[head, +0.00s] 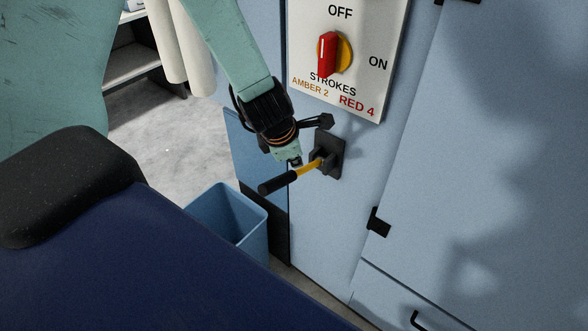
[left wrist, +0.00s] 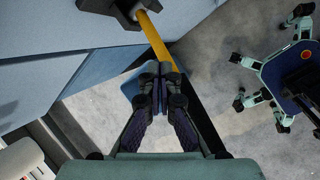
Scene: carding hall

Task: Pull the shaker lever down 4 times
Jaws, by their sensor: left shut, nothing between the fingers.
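The shaker lever has a yellow shaft (head: 309,167) and a black grip (head: 278,184). It sticks out from a dark bracket (head: 330,155) on the pale blue panel and slopes down to the left in the head view. My left gripper (head: 295,161) is shut and empty, its fingertips just above the lever where grip and shaft meet. In the left wrist view, the yellow shaft (left wrist: 156,40) runs behind the shut fingertips (left wrist: 160,75), which hide part of the lever. I cannot tell whether they touch it. My right gripper is not in view.
Above the lever, a white plate (head: 375,95) carries a red knob (head: 327,54) and reads "STROKES AMBER 2 RED 4". A blue bin (head: 240,222) stands below left. A black latch (head: 378,222) juts from the panel at right. Grey floor (head: 175,130) is open at left.

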